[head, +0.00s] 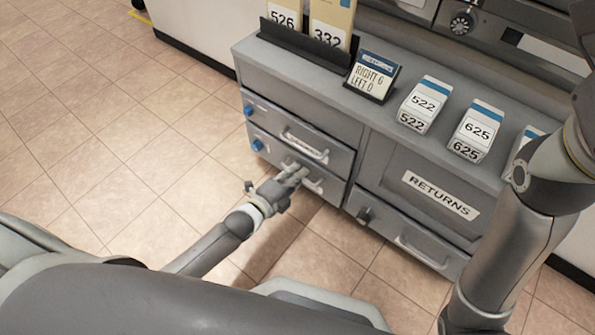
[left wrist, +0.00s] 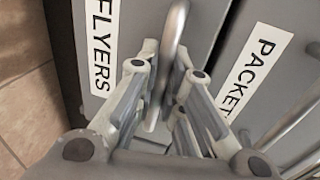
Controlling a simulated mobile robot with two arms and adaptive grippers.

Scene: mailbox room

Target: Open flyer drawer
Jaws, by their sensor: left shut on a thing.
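The flyer drawer (head: 268,147) is the lower of two stacked drawers on the left of the grey cabinet. Its white FLYERS label (left wrist: 99,45) shows in the left wrist view. My left gripper (head: 300,174) is shut on the drawer's handle (left wrist: 174,35), with its fingers on both sides of the bar in the left wrist view (left wrist: 165,85). The gripper and arm hide part of the drawer front in the head view. I cannot tell whether the drawer stands slightly out. My right gripper is out of view.
The PACKET drawer (left wrist: 253,78) sits directly above. The RETURNS door (head: 438,195) and a lower drawer (head: 420,245) are to the right. Numbered boxes (head: 423,105) and a sign (head: 373,77) stand on the cabinet top. The tiled floor (head: 110,130) at left is clear.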

